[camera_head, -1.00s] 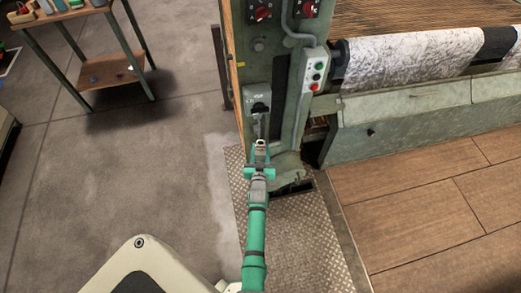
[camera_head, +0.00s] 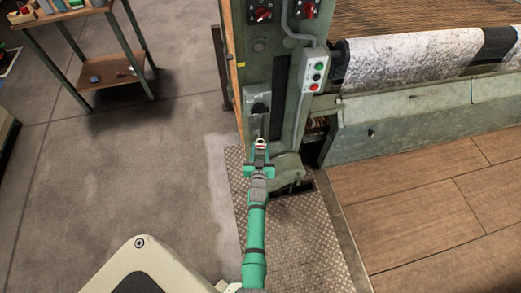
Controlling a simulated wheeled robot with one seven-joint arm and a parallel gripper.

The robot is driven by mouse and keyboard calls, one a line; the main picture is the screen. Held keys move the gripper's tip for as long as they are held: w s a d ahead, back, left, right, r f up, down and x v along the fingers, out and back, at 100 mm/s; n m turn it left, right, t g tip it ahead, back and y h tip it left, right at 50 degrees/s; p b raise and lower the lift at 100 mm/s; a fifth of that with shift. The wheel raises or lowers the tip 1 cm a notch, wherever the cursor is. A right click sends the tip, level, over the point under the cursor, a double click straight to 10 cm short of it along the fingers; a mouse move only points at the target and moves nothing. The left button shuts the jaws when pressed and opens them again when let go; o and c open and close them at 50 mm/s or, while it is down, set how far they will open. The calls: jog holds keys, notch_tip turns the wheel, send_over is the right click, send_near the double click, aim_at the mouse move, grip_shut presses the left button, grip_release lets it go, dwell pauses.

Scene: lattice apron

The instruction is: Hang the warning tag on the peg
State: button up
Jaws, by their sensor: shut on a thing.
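My gripper (camera_head: 260,160) is shut on a small pale-and-red thing at its tips, which looks like the warning tag (camera_head: 261,143). The tag is small here and partly hidden by the jaws, so its face cannot be read. The gripper is in front of the lower part of the green machine column (camera_head: 287,85), just below a grey switch box (camera_head: 257,98) with a dark knob (camera_head: 260,109). I cannot make out the peg clearly, nor whether the tag touches anything on the column.
A control box with green and red buttons (camera_head: 314,72) is at the column's right. Red rotary switches (camera_head: 263,13) are above. A metal tread plate (camera_head: 290,232) lies below. A wooden bench (camera_head: 88,8) stands at upper left; the grey floor (camera_head: 120,190) between is clear.

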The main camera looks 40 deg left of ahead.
jog(key=shift+w+a, duration=0.35)
jog(key=shift+a, duration=0.05)
jog(key=shift+w+a, duration=0.2)
jog(key=shift+a, duration=0.1)
jog(key=shift+w+a, duration=0.3)
jog(key=shift+a, duration=0.05)
jog(key=shift+w+a+f, duration=0.15)
jog(key=shift+w+f, duration=0.05)
jog(key=shift+f, duration=0.3)
dwell(1.0)
dwell(0.5)
jog(key=o, duration=1.1)
jog(key=shift+c, duration=0.2)
jog(key=shift+s, duration=0.1)
